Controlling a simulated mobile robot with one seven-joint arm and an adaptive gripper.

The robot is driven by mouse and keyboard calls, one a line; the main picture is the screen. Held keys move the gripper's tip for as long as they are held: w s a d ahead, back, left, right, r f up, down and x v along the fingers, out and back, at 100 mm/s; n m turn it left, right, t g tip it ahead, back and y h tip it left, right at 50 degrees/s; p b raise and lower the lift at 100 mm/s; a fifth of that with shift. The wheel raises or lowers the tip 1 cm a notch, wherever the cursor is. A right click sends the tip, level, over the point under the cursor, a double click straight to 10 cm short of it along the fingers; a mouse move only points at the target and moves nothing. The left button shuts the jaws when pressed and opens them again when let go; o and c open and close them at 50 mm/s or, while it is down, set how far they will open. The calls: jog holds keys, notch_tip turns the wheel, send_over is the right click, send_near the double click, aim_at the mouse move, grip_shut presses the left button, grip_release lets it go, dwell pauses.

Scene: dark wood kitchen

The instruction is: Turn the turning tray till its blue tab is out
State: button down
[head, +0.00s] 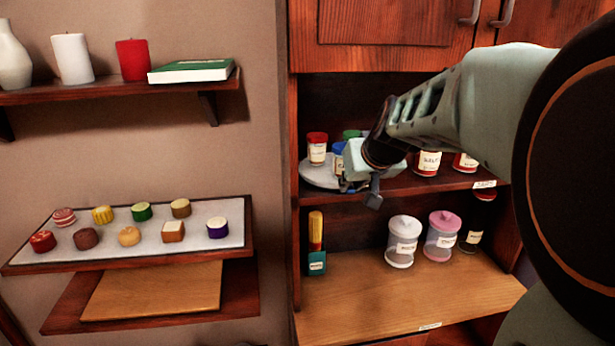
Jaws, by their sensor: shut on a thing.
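The round grey turning tray (318,176) sits on the middle shelf of the cabinet, at its left end. A white jar with a red lid (317,149) stands on its left side. A green lid (351,134) and a blue-lidded jar (338,150) show behind my gripper. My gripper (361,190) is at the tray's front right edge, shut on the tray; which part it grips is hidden. I cannot make out a blue tab. My gripper and arm cover the tray's right side.
Jars with red lids (428,163) stand right of my gripper on the same shelf. Below are a yellow-topped bottle (316,243), a white-lidded jar (402,243), a pink-lidded jar (441,237) and a dark bottle (478,222). The counter front (370,305) is clear.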

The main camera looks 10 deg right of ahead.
dwell(0.3)
jog(key=c, duration=1.8)
grip_release()
jog(key=shift+c, duration=0.2)
notch_tip(320, 180, up, 10)
